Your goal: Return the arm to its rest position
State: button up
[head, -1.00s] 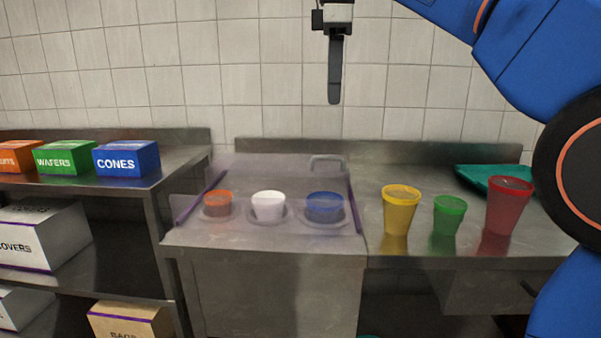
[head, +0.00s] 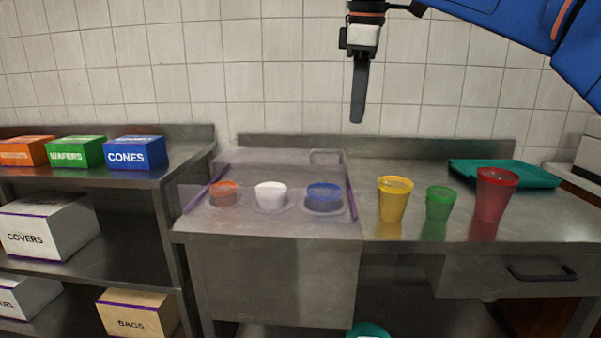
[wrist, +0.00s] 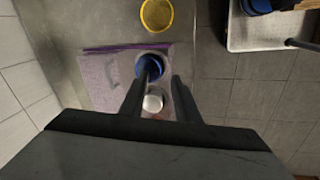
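My gripper (head: 358,92) hangs from the blue arm in front of the tiled wall, high above the counter, with its fingers pointing down. In the head view the fingers overlap edge-on. In the wrist view my gripper (wrist: 160,95) shows two dark fingers standing apart with nothing held between them. Below them are the blue bowl (wrist: 150,66) and the white bowl (wrist: 153,102), well away from the fingertips. My gripper touches nothing.
A clear-covered station holds an orange bowl (head: 224,193), the white bowl (head: 270,195) and the blue bowl (head: 324,197). Yellow (head: 394,199), green (head: 440,203) and red (head: 493,195) cups stand to its right, before a teal tray (head: 520,173). Boxes fill the left shelves (head: 100,270).

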jog(key=s+d+f+m, duration=0.5)
jog(key=s+f, duration=0.2)
jog(key=f, duration=0.6)
jog(key=s+d+f+m+t, duration=0.1)
jog(key=s+d+f+m, duration=0.3)
jog(key=f, duration=0.9)
jog(key=s+d+f+m+t, duration=0.1)
jog(key=s+d+f+m, duration=0.4)
jog(key=s+d+f, duration=0.3)
jog(key=s+f, duration=0.4)
jog(key=f, duration=0.2)
jog(key=shift+s+d+m, duration=0.2)
jog(key=shift+d+m, duration=0.05)
jog(key=shift+m, duration=0.05)
